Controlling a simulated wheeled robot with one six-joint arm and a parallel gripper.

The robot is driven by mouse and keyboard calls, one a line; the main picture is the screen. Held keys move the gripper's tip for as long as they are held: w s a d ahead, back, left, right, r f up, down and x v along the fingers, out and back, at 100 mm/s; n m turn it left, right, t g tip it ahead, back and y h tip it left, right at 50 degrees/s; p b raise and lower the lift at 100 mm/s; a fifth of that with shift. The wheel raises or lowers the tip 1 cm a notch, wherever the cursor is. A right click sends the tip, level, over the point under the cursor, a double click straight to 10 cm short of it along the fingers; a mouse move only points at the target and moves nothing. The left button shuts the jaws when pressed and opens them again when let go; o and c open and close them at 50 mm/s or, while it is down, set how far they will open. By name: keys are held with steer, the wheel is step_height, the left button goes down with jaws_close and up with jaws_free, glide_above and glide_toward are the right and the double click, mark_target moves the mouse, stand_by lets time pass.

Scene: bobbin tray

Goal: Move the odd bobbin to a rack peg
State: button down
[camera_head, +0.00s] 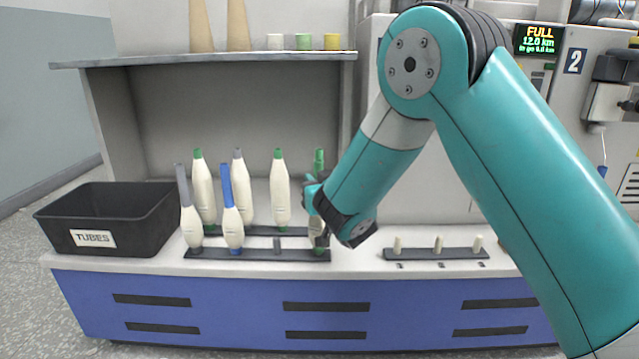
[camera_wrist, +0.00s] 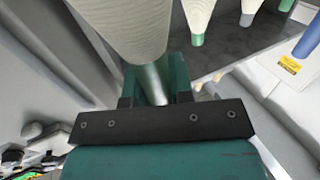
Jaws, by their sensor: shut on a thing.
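My gripper (camera_head: 319,198) is shut on the upper part of a cream bobbin with a green tube (camera_head: 319,161), at the right end of the front peg rail. Its lower yarn shows below my fingers; I cannot tell if its base is still on the peg. In the wrist view, my jaws (camera_wrist: 155,85) close around the tube of this bobbin (camera_wrist: 145,25). A blue-tubed bobbin (camera_head: 232,213) and a grey-tubed bobbin (camera_head: 190,215) stand left on the front rail. The rack (camera_head: 462,254) at right has three bare pegs (camera_head: 438,244).
Two green-tubed bobbins (camera_head: 204,190) (camera_head: 280,190) and a grey-tubed one (camera_head: 239,188) stand on the rear rail. A bare front peg (camera_head: 277,243) is left of my gripper. A black TUBES bin (camera_head: 150,235) stands at left. A shelf (camera_head: 215,60) overhangs the back.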

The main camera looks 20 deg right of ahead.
steer(key=shift+f+b, duration=0.45)
steer(key=c, duration=1.3)
jaws_free()
steer(key=shift+s+f+b, duration=0.1)
steer(key=shift+s+b, duration=0.3)
steer(key=shift+b, duration=0.2)
steer(key=s+b, duration=0.8)
steer(key=s, duration=0.2)
steer(key=shift+d+b, duration=0.4)
